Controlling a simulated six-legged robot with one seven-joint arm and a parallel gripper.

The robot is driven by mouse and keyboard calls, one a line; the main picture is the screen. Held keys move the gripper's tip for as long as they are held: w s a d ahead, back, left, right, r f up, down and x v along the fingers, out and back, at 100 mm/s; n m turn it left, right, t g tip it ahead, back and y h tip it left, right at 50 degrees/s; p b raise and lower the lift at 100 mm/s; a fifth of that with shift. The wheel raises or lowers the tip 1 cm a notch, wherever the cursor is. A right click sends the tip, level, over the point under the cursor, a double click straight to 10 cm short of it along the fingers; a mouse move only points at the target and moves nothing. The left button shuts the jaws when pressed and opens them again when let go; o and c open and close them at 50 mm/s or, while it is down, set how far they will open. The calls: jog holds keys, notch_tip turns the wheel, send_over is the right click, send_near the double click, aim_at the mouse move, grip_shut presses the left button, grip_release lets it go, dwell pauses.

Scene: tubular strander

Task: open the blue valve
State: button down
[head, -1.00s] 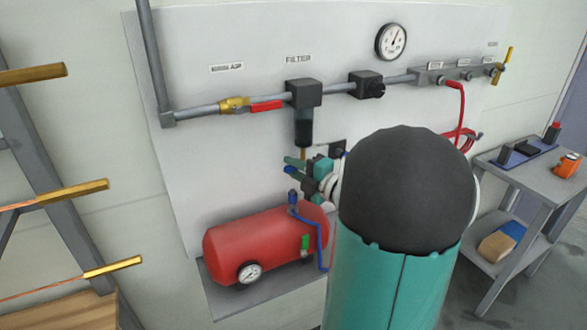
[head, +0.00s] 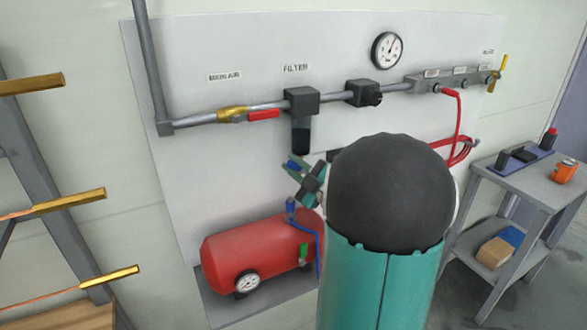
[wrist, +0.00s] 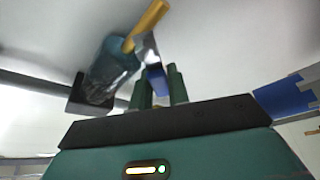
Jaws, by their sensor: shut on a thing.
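The blue valve handle (wrist: 157,80) shows as a small blue piece between the two green fingers of my gripper (wrist: 158,77) in the wrist view. My gripper is shut on it. A brass stem (wrist: 147,24) and the teal filter bowl (wrist: 112,62) are just beside it. In the head view my gripper (head: 293,171) is below the filter (head: 301,100), with a bit of blue at its fingertips.
A red tank (head: 255,255) with a gauge (head: 247,283) and a blue-topped fitting (head: 290,207) is below my gripper. A red-handled brass valve (head: 232,114) sits on the pipe. A grey cart (head: 520,187) stands right, a rack with brass rods (head: 68,203) left.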

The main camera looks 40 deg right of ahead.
dwell(0.4)
jog(key=c, duration=1.3)
grip_release()
jog(key=shift+c, duration=0.2)
jog(key=shift+r, duration=0.1)
jog(key=shift+d, duration=0.1)
